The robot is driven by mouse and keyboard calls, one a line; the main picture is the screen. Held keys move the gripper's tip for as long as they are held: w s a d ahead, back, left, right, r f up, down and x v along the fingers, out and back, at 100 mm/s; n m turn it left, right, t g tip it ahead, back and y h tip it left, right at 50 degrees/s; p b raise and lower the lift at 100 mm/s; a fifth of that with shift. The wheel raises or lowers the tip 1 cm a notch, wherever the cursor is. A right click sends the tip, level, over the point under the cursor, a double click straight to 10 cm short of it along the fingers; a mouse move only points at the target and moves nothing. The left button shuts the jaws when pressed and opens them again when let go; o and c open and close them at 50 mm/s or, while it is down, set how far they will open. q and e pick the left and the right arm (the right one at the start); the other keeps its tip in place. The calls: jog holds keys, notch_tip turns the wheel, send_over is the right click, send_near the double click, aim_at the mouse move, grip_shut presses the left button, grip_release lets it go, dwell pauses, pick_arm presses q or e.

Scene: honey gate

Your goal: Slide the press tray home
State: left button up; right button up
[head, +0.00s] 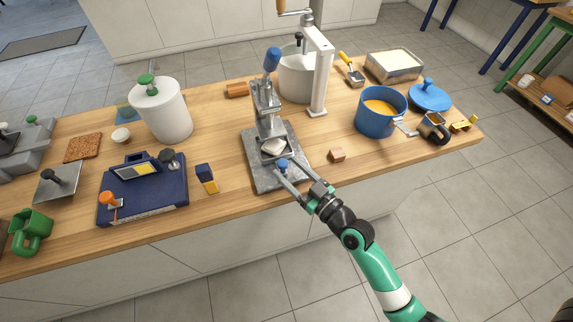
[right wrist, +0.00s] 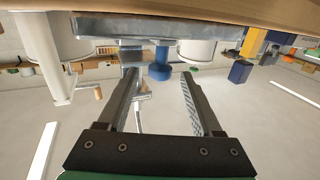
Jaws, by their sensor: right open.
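The press (head: 267,105) is a grey metal stand with a blue-tipped lever, on a grey base slab (head: 262,180). Its tray, low at the front, carries a pale lump (head: 273,147) and has a blue knob (head: 282,162) facing me. My right gripper (head: 285,165) is open at the knob, fingers reaching in from the front right. In the right wrist view the blue knob (right wrist: 160,72) shows between the two fingertips, with gaps on both sides; I cannot tell how deep it sits between them. My left gripper is not in view.
A white pot with a cranked stand (head: 318,75) is behind the press. A blue pot (head: 380,110) stands further right. A blue-and-yellow block (head: 206,178) and blue case (head: 145,190) are left.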

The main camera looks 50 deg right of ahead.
jog(key=shift+w+d, duration=0.15)
jog(key=shift+w, duration=0.7)
grip_shut()
dwell(0.8)
